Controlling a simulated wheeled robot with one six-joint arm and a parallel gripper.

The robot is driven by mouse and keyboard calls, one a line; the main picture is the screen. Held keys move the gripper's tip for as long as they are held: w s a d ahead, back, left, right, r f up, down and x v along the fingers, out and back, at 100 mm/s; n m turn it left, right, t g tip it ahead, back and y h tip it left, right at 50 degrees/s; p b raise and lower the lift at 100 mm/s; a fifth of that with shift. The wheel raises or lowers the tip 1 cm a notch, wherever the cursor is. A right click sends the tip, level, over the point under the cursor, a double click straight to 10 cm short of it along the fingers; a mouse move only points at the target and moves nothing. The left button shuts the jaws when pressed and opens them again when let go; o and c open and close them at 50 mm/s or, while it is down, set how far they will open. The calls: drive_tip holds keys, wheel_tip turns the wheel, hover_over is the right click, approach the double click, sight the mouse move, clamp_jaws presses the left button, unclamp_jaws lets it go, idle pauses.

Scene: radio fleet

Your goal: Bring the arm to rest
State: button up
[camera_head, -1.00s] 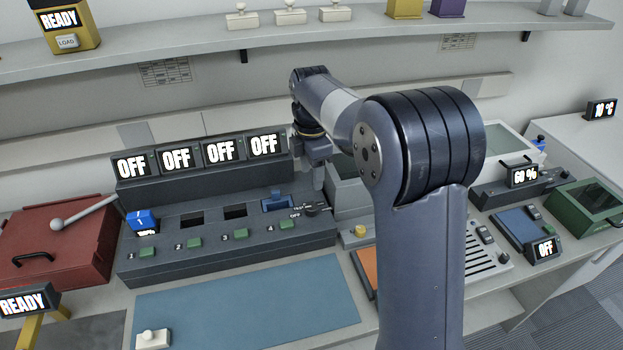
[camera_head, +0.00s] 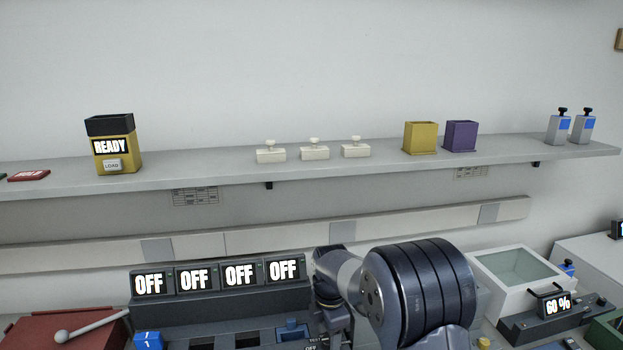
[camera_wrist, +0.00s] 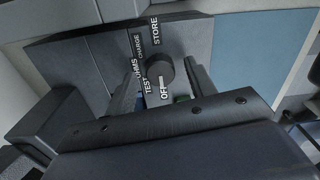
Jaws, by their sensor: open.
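My gripper (camera_wrist: 162,68) is open in the wrist view, with one finger on each side of a dark rotary knob (camera_wrist: 159,70). The knob sits on a panel lettered STORE, CHARGE, OHMS, TEST and OFF. Its pale pointer mark lies toward OFF. I cannot tell whether the fingers touch the knob. In the head view my arm (camera_head: 420,290) reaches over the bench at the bottom, and its fingers are out of sight.
The charger bank (camera_head: 225,305) shows several OFF displays just left of my arm. A clear-lidded box (camera_head: 515,265) stands to the right. The shelf (camera_head: 380,165) above holds a yellow READY box (camera_head: 113,145), white pieces, a yellow bin (camera_head: 420,138) and a purple bin (camera_head: 460,136).

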drive_tip(key=shift+f, duration=0.45)
drive_tip(key=shift+r, duration=0.1)
